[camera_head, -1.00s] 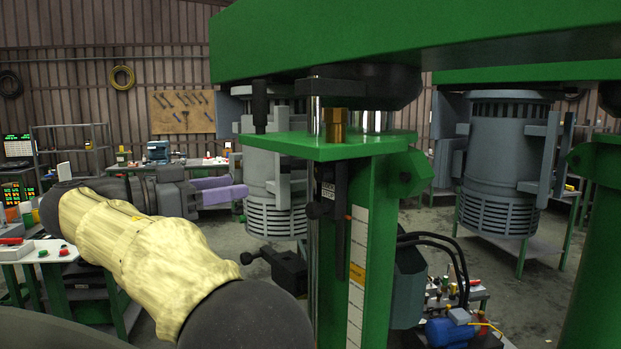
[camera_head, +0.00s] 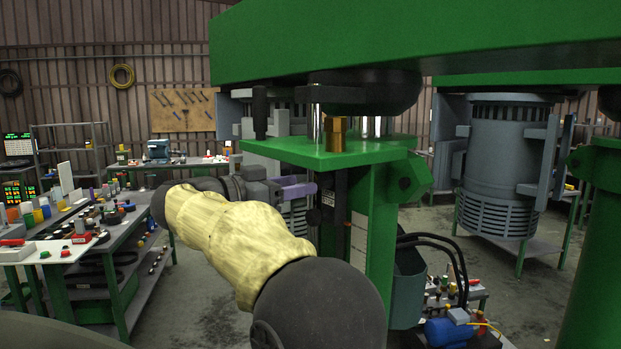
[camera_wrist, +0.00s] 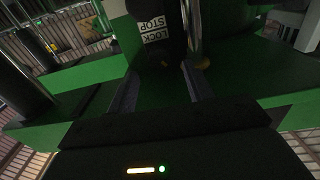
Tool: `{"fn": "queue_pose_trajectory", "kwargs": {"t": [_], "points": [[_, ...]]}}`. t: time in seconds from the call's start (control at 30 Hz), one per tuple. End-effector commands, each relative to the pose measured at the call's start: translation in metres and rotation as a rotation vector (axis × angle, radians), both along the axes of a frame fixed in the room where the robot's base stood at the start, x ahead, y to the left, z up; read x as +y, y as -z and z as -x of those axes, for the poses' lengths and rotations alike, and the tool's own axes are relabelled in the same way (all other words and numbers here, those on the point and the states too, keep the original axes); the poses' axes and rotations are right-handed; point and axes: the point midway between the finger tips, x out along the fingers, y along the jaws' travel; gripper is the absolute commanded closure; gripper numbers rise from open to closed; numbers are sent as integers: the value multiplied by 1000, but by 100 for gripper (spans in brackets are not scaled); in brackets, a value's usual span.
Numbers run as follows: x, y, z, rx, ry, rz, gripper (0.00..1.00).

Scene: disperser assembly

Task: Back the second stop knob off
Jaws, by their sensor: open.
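In the head view a black round knob (camera_head: 313,216) sticks out on the left side of the green column (camera_head: 372,225). It is beside a black block with a small white label (camera_head: 328,197). My gripper (camera_head: 309,187), with purple-looking fingers, reaches from the left, its tips at the block just above this knob. In the wrist view my open gripper (camera_wrist: 160,75) has its two fingers apart, pointing at the dark block, whose "LOCK STOP" label (camera_wrist: 153,28) reads upside down. No knob shows clearly between the fingers; whether they touch anything cannot be told.
A green plate (camera_head: 330,152) with a brass nut (camera_head: 335,133) and bright rods lies just above my gripper. A large green beam (camera_head: 420,45) spans overhead. A bench with parts (camera_head: 85,235) stands at left. The floor between bench and column is clear.

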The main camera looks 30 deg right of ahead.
Motion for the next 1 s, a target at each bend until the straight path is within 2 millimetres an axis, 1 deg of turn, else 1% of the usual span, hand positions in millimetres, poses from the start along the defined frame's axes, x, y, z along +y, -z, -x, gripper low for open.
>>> {"fn": "queue_pose_trajectory", "kwargs": {"t": [0.03, 0.1, 0.23, 0.37, 0.6, 0.67, 0.7, 0.83, 1.0], "points": [[-10, -2, -1, 1, 4, 0, 49], [-21, -2, -2, 1, 4, 0, 49], [-36, -1, -5, 1, 1, 0, 49], [-42, 0, -6, 0, 1, 0, 49], [-42, 0, -6, 0, 0, 0, 49], [-42, 0, -6, 0, 0, 0, 60], [-42, 0, -6, 0, 0, 0, 68], [-41, 0, -6, 0, 0, 0, 94], [-41, 0, -6, 3, 0, 0, 94]]}}
